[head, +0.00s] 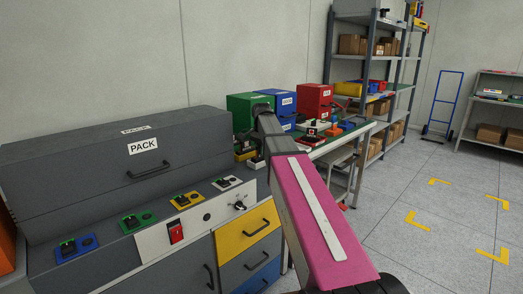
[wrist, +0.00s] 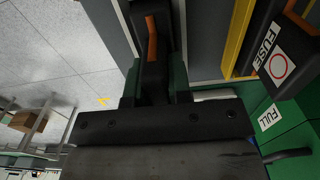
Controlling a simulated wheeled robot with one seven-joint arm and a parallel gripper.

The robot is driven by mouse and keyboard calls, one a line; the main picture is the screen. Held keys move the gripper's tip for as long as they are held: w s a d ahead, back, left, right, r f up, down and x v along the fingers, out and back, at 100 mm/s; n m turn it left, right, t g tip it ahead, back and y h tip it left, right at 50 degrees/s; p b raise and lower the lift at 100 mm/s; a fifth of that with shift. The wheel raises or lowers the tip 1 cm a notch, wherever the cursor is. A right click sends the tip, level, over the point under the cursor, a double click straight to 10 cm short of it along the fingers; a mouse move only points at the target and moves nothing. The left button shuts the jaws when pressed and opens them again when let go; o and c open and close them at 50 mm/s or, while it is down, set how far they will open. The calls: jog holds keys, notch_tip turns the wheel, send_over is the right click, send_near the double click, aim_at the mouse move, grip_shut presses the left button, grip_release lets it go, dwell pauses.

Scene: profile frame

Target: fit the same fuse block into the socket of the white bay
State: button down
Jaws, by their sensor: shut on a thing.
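My gripper (wrist: 154,84) shows in the wrist view, shut on a black fuse block (wrist: 150,62) with an orange strip on it. In the head view my pink arm reaches toward the green box at the back, and I cannot clearly make out the gripper or the held block there. The white bay (head: 228,182) is the rightmost of the coloured bays on the grey PACK cabinet (head: 70,170). It is small, with dark parts on it, and its socket is too small to judge. My gripper appears well away from it.
Yellow (head: 187,200), green (head: 138,221) and blue (head: 77,247) bays stand left of the white one. Green (head: 242,108), blue (head: 282,103) and red (head: 315,100) boxes stand behind. In the wrist view, another block labelled FUSE (wrist: 270,48) is close on the right.

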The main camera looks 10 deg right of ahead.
jog(key=shift+f, duration=0.2)
jog(key=c, duration=1)
grip_release()
jog(key=shift+o, duration=0.2)
notch_tip(320, 180, up, 11)
jog(key=shift+f, duration=0.15)
jog(key=shift+s, duration=0.1)
